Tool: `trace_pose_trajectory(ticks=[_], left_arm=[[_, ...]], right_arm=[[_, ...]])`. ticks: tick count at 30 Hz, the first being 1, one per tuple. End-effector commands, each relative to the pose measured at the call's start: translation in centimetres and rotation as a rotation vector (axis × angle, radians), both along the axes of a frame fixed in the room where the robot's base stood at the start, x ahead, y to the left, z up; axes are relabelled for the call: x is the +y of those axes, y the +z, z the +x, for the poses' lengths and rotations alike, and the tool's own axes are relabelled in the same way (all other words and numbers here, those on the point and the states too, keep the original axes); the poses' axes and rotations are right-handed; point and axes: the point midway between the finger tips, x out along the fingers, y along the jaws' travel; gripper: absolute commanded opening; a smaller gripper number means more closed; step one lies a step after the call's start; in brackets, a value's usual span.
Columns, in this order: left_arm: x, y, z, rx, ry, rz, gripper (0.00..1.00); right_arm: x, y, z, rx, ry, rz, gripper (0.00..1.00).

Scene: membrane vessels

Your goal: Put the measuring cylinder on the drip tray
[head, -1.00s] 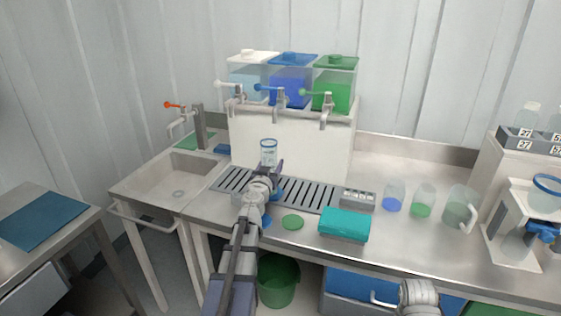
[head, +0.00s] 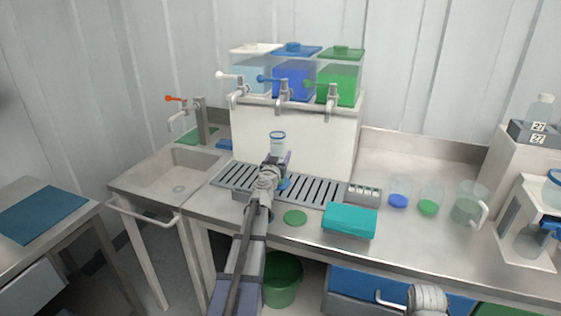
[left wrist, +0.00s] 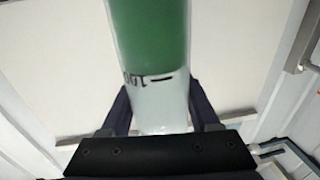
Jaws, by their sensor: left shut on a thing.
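The measuring cylinder (head: 278,142) is a clear tube with a blue rim, upright in the head view in front of the white tank stand. My left gripper (head: 274,162) is shut on it and holds it above the back part of the drip tray. In the left wrist view the cylinder (left wrist: 152,75) stands between both fingers (left wrist: 158,108); a mark reading 100 shows, with green above it. I cannot tell whether the green is in the cylinder or behind it. The drip tray (head: 318,188) is a grey slatted grate, partly hidden by my left arm. My right gripper is out of view.
White, blue and green tanks (head: 340,85) with taps (head: 332,95) stand behind the tray. A teal box (head: 349,220) and a green disc (head: 295,218) lie in front. Beakers (head: 399,196) and a jug (head: 470,203) stand right. The sink (head: 178,170) is left.

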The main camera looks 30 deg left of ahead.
Motion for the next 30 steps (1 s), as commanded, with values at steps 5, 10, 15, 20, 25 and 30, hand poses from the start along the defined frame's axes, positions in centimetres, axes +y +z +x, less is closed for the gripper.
trace_pose_trajectory(ticks=[5,10,15,20,25,30], left_arm=[[0.00,0.17,0.00,0.000,0.000,0.000,0.00],[-0.01,-0.35,0.01,0.000,0.000,0.000,0.00],[-0.02,-0.14,0.01,0.000,0.000,0.000,0.81],[-0.03,-0.14,0.02,0.000,0.000,0.000,0.92],[-0.03,-0.12,0.02,0.000,0.000,0.000,0.92],[-0.03,0.36,0.01,0.000,0.000,0.000,0.92]], right_arm=[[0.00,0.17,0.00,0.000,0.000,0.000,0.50],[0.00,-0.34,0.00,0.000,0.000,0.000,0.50],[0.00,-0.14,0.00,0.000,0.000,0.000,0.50],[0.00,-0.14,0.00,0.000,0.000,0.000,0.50],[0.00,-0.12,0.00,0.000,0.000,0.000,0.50],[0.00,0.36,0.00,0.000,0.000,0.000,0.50]])
